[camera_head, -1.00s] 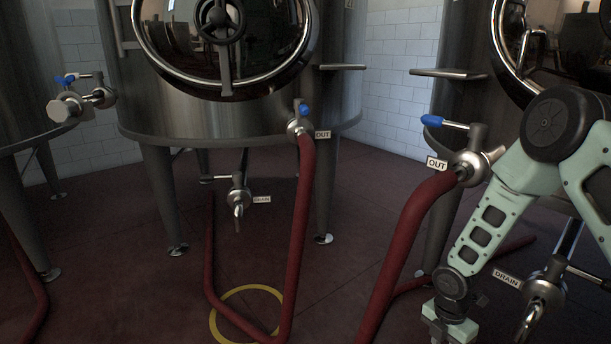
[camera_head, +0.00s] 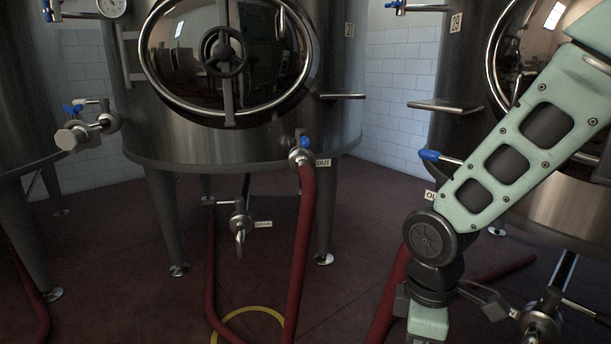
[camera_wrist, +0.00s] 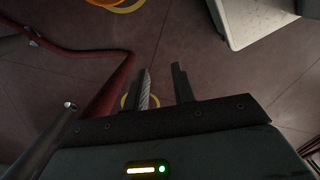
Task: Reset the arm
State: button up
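My arm (camera_head: 505,160) shows at the right in the head view, bent, with its forearm hanging down beside the right-hand tank. The fingers lie below the lower edge of that view. In the wrist view my gripper (camera_wrist: 163,88) points toward the floor. Its two fingers stand apart with nothing between them, and they touch nothing.
The middle tank (camera_head: 130,140) has an OUT valve (camera_head: 300,156) with a red hose (camera_head: 302,240) running to the floor. The right tank's OUT valve lies partly behind my arm. A pale block-like object (camera_wrist: 238,22) and a red hose (camera_wrist: 112,88) flank the fingers in the wrist view.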

jog(key=s+a+r+m+p, duration=0.3)
jog(key=s+r+m, duration=0.3)
jog(key=s+r, duration=0.65)
notch_tip(320, 180, up, 36)
jog(key=p, duration=3.7)
jog(key=shift+s+y, duration=0.4)
jog(key=shift+s, duration=0.05)
jog(key=shift+a, duration=0.1)
